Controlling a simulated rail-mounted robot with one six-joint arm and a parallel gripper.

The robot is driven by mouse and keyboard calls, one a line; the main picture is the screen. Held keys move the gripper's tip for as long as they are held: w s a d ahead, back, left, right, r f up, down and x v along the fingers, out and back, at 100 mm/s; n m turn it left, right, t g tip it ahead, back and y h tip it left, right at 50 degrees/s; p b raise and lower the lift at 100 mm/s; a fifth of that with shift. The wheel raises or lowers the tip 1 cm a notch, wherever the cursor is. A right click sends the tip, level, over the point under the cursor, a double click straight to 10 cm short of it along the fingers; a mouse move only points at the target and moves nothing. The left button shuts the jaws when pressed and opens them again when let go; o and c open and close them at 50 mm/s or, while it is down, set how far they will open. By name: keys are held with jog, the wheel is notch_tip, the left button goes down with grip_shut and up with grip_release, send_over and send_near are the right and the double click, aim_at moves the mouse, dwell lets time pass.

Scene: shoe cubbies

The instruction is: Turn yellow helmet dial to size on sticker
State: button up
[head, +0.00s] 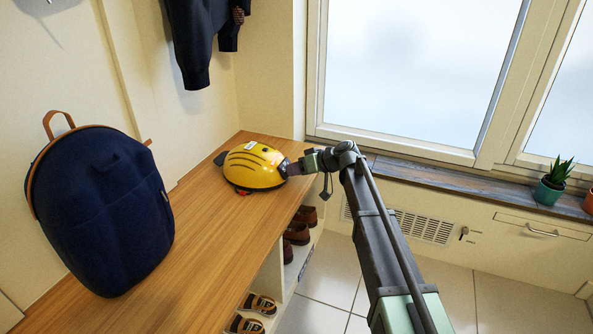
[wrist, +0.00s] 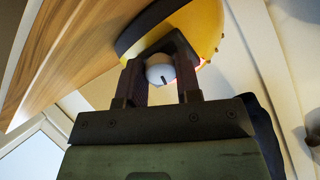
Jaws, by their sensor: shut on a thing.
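The yellow helmet (head: 255,165) sits on the wooden bench top near its far end, with dark stripes and a white sticker (head: 251,146) on its shell. The writing on the sticker is too small to read. My gripper (head: 288,169) reaches the helmet's right side. In the wrist view the yellow helmet (wrist: 200,30) fills the top, with a dark rim. My gripper (wrist: 165,75) is shut on a round, pale dial (wrist: 158,74) with a dark mark, between its two fingers. Any size numbers around the dial are not visible.
A navy backpack (head: 100,210) stands on the bench (head: 205,240) at the left. Shoes (head: 297,232) sit in cubbies below the bench. A dark jacket (head: 200,35) hangs above. A window and a sill with a potted plant (head: 552,180) are at the right.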

jog(key=m, duration=0.4)
jog(key=shift+m, duration=0.3)
jog(key=shift+s+m+t, duration=0.1)
jog(key=shift+m+t, duration=0.2)
jog(key=shift+m, duration=1.4)
jog(key=shift+a, duration=0.1)
jog(key=o, duration=0.9)
jog(key=shift+o, duration=0.2)
jog(key=p+v, duration=0.4)
jog(key=v, duration=0.7)
